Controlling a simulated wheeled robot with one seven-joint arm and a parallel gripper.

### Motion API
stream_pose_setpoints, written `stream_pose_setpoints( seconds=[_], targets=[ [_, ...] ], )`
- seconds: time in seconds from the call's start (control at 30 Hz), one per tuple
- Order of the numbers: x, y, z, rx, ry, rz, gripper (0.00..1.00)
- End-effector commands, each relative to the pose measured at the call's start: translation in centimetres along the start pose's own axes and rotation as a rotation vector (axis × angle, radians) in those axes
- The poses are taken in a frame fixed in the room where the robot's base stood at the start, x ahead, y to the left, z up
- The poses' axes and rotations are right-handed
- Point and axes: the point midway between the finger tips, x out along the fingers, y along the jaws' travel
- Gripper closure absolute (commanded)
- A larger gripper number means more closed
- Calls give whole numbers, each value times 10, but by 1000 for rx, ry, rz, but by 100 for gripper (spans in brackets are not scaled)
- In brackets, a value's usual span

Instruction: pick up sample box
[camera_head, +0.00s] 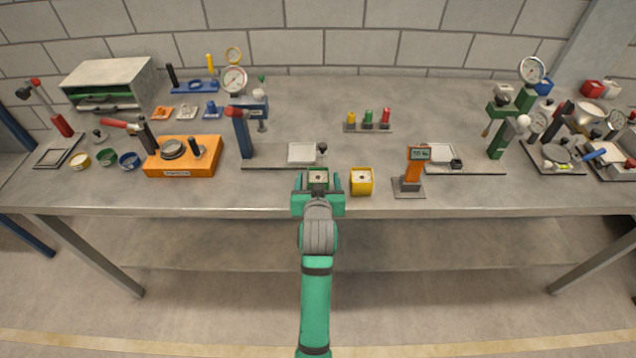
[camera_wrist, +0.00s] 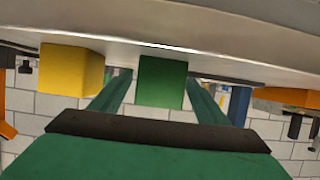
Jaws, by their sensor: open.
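Two small boxes stand near the front edge of the bench, and I cannot tell which one the task means. A green box (camera_head: 318,176) with a pale top is straight ahead of my gripper (camera_head: 318,192). A yellow box (camera_head: 361,182) stands just right of it, apart from the gripper. In the wrist view, which is upside down, the green box (camera_wrist: 162,82) lies between the two open fingers of my gripper (camera_wrist: 157,92), with gaps on both sides. The yellow box (camera_wrist: 72,70) is outside the fingers, to the left.
The grey bench (camera_head: 450,196) carries a balance plate (camera_head: 303,153) behind the green box and an orange-headed stand (camera_head: 412,168) right of the yellow box. An orange unit (camera_head: 182,157) is at left. Small coloured weights (camera_head: 368,117) stand farther back.

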Motion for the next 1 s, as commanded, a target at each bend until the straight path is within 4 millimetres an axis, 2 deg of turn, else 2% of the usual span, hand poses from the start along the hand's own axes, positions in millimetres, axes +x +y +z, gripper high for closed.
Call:
stream_pose_setpoints(
  seconds=[0.03, 0.2, 0.23, 0.63, 1.0],
  targets=[
    [0, 0, 0, 0, 0, 0, 38],
    [0, 0, 0, 0, 0, 0, 79],
    [0, 0, 0, 0, 0, 0, 83],
    [-2, 0, -5, 1, 2, 0, 82],
    [-18, 3, -36, 2, 4, 1, 82]
  ],
)
